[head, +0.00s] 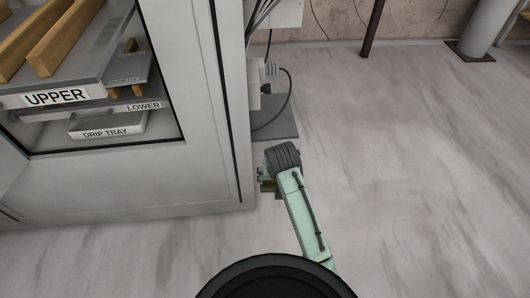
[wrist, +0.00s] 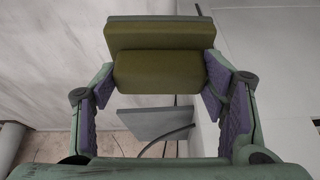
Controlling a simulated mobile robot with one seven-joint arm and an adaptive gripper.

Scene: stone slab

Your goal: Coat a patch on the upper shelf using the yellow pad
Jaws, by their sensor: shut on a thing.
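The yellow pad (wrist: 158,72) is a dull olive-yellow block with a grey-green backing, held between the purple-lined fingers of my gripper (wrist: 161,84) in the wrist view. In the head view my gripper (head: 267,180) is low, just right of the cabinet's outer side, and mostly hidden by my wrist; only a sliver of yellow shows there. The upper shelf (head: 94,65), labelled UPPER, is inside the cabinet at the upper left. Two wooden bars lie on it. My gripper is outside the cabinet, well apart from the shelf.
The cabinet's pale frame (head: 200,100) stands between my gripper and the shelves. Below are the lower shelf (head: 75,112) and a drip tray (head: 108,127). Cables and a grey plate (head: 276,131) sit beside the cabinet. Open floor (head: 410,170) lies to the right.

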